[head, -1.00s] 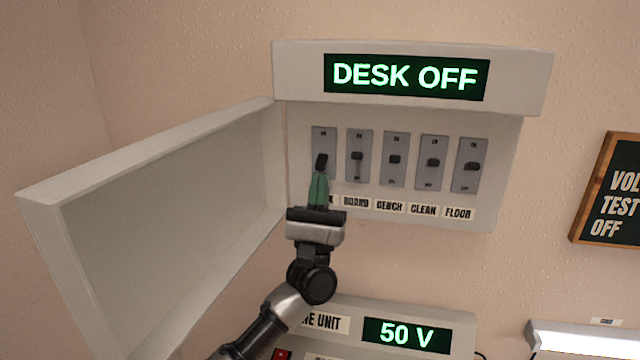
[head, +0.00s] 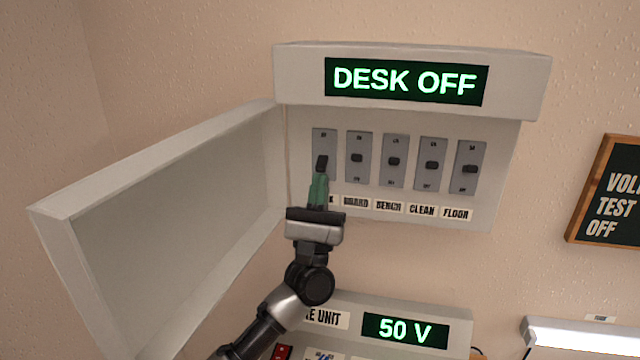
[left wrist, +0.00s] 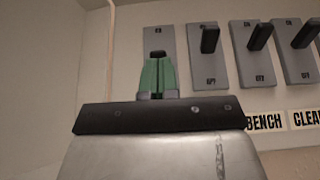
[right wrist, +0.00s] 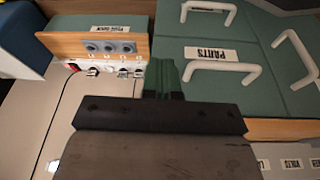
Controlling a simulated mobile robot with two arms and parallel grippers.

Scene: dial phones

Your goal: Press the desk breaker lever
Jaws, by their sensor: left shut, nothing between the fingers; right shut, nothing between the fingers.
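The breaker box (head: 400,218) is on the wall with its door swung open to the left. Its display (head: 406,81) reads DESK OFF. The leftmost breaker, with its dark lever (head: 322,163), has a label mostly hidden by my gripper; only a K shows. My left gripper (head: 319,178) is shut and empty, its green fingertips just below that lever. In the left wrist view the lever's dark tip (left wrist: 157,54) shows right at the fingertips; I cannot tell whether they touch. My right gripper (right wrist: 163,75) is shut and empty, away from the box.
Breakers labelled BOARD, BENCH, CLEAN and FLOOR stand to the right. The open door (head: 160,160) borders my left arm's space. A unit with a 50 V display (head: 405,331) is below. The right wrist view shows green drawers (right wrist: 225,55) with white handles (right wrist: 225,75).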

